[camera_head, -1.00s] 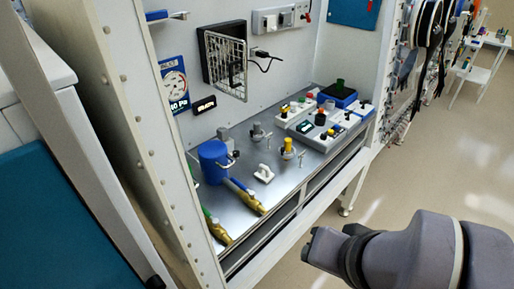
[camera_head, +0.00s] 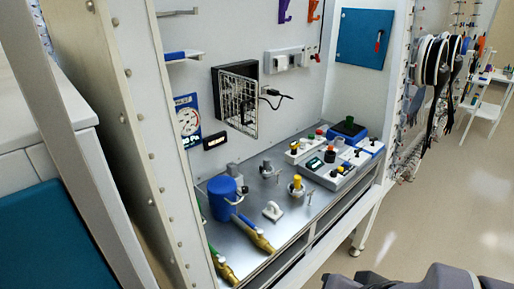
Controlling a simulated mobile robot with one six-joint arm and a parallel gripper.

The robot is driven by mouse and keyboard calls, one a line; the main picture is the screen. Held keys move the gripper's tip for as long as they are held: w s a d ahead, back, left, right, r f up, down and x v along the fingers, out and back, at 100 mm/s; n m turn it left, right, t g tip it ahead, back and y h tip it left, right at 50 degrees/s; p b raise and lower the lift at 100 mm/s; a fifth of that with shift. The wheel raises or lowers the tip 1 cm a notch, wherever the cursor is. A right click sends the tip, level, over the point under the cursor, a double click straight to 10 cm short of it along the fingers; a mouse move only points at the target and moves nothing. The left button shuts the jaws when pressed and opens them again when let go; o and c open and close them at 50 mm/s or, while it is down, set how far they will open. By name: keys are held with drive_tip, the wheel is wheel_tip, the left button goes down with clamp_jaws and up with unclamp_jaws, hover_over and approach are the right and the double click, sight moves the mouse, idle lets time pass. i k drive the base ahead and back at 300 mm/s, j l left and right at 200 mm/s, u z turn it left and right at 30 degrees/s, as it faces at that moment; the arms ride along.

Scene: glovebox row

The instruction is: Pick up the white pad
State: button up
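A small white piece with a raised handle-like loop (camera_head: 272,211), which looks like the white pad, lies on the grey metal bench top (camera_head: 250,193). It sits between the blue cylinder and the yellow-topped fitting, apart from both. Part of my arm shows at the bottom right edge, well to the right of and nearer than the bench. No gripper fingers can be made out.
A blue cylinder (camera_head: 222,198) and brass-ended hoses (camera_head: 262,243) stand left of the white piece. A yellow-topped fitting (camera_head: 297,186) is to its right. Control boxes (camera_head: 333,170) fill the back right. A fan grille (camera_head: 236,103) juts from the wall. Open floor (camera_head: 455,200) lies right.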

sight(272, 211)
drive_tip(key=i+l+u, duration=0.15)
drive_tip(key=i, duration=0.25)
drive_tip(key=i+l+u, duration=0.1)
drive_tip(key=i, duration=0.25)
drive_tip(key=i+l+u, duration=0.15)
drive_tip(key=i+l, duration=0.15)
drive_tip(key=i, duration=0.05)
